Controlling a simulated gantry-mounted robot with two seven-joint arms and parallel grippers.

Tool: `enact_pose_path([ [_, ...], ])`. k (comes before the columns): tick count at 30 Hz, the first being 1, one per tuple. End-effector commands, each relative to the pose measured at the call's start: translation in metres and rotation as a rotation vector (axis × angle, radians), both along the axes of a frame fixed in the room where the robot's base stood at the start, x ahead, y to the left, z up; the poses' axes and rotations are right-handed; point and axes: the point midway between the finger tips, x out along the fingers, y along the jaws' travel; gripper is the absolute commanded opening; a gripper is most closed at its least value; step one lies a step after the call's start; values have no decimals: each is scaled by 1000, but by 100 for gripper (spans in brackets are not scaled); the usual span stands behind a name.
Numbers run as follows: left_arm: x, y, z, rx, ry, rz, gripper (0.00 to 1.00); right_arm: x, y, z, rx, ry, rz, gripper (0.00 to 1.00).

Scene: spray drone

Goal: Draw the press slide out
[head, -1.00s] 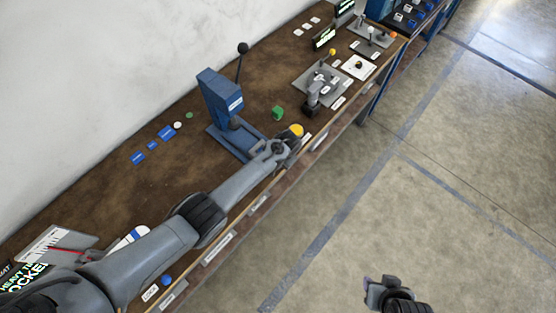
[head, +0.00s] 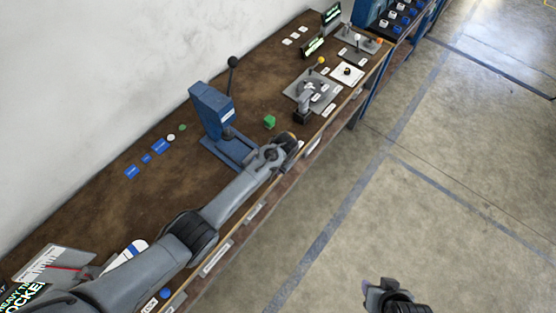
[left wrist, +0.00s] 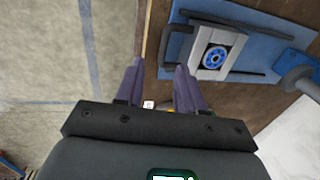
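The blue press (head: 210,112) with its upright black-knobbed lever stands on the bench, its base toward the front edge. In the left wrist view the press slide (left wrist: 231,47) is a pale block with a blue round part, lying between dark rails on the blue base plate (left wrist: 268,38). A dark loop handle (left wrist: 172,42) sits at its front end. My left gripper (head: 290,141), also in the left wrist view (left wrist: 157,80), is open and empty, its fingertips just short of the handle. My right gripper (head: 374,292) hangs over the floor; its fingers are unclear.
A green block (head: 269,122) lies beside the press. A grey fixture plate (head: 311,91) with a yellow knob is farther along the bench. The bench's front edge runs under my left arm; the floor beyond is clear.

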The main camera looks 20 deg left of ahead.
Motion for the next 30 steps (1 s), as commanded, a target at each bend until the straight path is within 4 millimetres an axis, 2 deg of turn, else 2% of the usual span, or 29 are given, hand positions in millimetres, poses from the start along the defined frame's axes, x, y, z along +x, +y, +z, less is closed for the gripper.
enact_pose_path([
  [1, -1, -2, 10, -1, -2, 0, 38, 0, 0, 3, -1, 0, 1, 43],
  [6, -3, -7, 34, -2, -1, 0, 38, 0, -1, 4, -5, -1, 4, 43],
  [12, -4, -10, 51, -1, 0, 0, 38, 0, -2, 5, -11, -1, 7, 43],
  [30, -8, -10, 51, 0, 9, 0, 38, 0, -1, 6, -3, 0, 2, 43],
])
